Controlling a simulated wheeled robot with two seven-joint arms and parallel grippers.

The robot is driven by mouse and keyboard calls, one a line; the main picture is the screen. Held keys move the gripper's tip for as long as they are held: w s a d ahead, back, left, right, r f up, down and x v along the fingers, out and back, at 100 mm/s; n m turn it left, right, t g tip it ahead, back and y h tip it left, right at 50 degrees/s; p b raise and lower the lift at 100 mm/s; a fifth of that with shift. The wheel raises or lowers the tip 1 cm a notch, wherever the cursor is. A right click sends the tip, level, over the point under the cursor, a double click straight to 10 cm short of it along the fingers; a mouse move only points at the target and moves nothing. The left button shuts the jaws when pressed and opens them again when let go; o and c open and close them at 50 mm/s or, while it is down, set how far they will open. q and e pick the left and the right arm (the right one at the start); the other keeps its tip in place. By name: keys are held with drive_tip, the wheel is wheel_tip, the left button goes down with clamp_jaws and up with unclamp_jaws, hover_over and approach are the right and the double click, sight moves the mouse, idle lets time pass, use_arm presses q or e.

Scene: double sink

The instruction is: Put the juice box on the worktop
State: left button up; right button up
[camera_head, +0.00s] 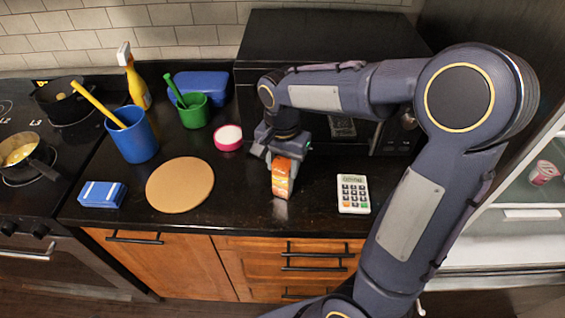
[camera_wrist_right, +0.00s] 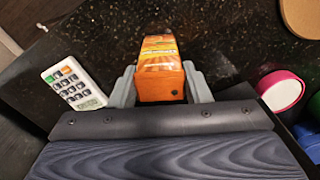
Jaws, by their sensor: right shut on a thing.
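The orange juice box (camera_head: 282,177) is upright at the worktop (camera_head: 245,200), between the round board and the calculator. My right gripper (camera_head: 281,158) is shut on its upper part from above. In the right wrist view the juice box (camera_wrist_right: 161,70) sits between the two grey fingers of the gripper (camera_wrist_right: 160,88). The box's lower end appears at or very close to the dark worktop; I cannot tell for sure whether it touches. My left gripper is not in view.
A round cork board (camera_head: 180,185) lies to the left and a calculator (camera_head: 353,194) to the right. A pink-rimmed tub (camera_head: 229,138), green cup (camera_head: 194,111) and blue cup (camera_head: 132,135) stand behind. A black microwave (camera_head: 330,45) is at the back.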

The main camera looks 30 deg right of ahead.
drive_tip(key=shift+f, duration=0.2)
drive_tip(key=o, duration=1.4)
wheel_tip(320, 180, up, 12)
drive_tip(key=s+a+f+n+t+y, duration=0.1)
drive_tip(key=s+f+n+t, duration=0.1)
drive_tip(key=s, duration=0.3)
drive_tip(key=s+a+f+n+t+y, duration=0.1)
drive_tip(key=s+a+f+n, duration=0.1)
drive_tip(key=s, duration=0.4)
drive_tip(key=s+a+f+n+t+y, duration=0.1)
drive_tip(key=s+f+n+t, duration=0.1)
drive_tip(key=s+n, duration=0.3)
drive_tip(key=shift+s+a+f+t+y, duration=0.1)
drive_tip(key=shift+s+f+t+y, duration=0.15)
drive_tip(key=shift+f, duration=0.2)
drive_tip(key=shift+s+a+f+t+y, duration=0.1)
drive_tip(key=shift+s+f+y, duration=0.05)
drive_tip(key=shift+s+f, duration=0.2)
